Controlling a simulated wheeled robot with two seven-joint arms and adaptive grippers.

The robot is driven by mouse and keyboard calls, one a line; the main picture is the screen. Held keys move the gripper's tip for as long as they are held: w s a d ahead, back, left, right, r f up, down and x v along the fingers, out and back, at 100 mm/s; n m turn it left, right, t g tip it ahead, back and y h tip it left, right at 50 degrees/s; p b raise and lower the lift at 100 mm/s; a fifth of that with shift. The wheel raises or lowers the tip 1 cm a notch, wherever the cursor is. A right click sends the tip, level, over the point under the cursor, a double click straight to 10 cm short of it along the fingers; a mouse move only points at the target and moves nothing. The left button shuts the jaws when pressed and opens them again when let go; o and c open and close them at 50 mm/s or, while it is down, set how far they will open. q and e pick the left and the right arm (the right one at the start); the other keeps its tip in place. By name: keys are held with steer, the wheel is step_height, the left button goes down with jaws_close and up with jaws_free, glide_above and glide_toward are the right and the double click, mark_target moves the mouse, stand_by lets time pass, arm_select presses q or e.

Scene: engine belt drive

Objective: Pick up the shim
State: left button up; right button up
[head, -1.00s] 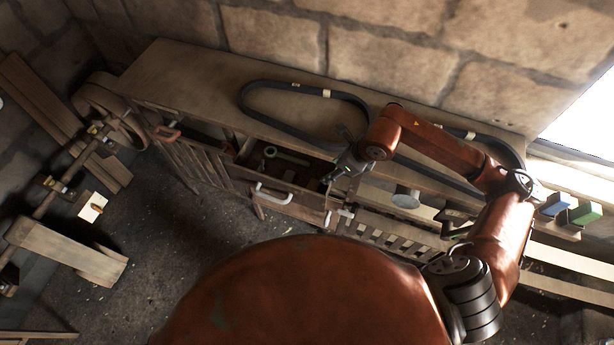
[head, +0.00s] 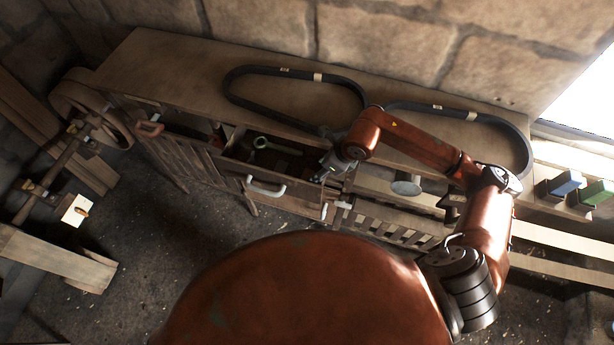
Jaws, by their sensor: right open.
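I cannot make out the shim for certain; it may be among the small dark things in the open drawer (head: 285,198). The drawer holds a pale green spanner-like tool (head: 272,146) and other items in shadow. My right gripper (head: 324,174) is open over the right end of the drawer, pointing down and left. Its fingertips are small and dark here, and I cannot tell whether they touch anything. My left gripper is out of view.
The wooden bench (head: 165,75) carries black belts, one at left (head: 228,90) and one at right (head: 525,150). A grey round piece (head: 406,184) sits right of the drawer. Blue (head: 563,184) and green (head: 597,193) blocks lie at far right. A stone wall stands behind.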

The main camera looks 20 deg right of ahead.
mark_target(308, 176)
steer(key=shift+x, duration=1.1)
steer(key=shift+w+a+f, duration=0.15)
steer(key=shift+a+f, duration=0.05)
steer(key=shift+f, duration=0.3)
steer(key=p+x, duration=0.1)
steer(key=x, duration=0.2)
steer(key=shift+w+a+f, duration=0.1)
steer(key=shift+w+f, duration=0.1)
steer(key=shift+w+a+f, duration=0.2)
steer(key=shift+f, duration=0.35)
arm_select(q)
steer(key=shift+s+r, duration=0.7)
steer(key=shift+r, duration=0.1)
arm_select(e)
steer(key=shift+c, duration=0.5)
steer(key=c, duration=0.9)
steer(key=shift+r, duration=0.1)
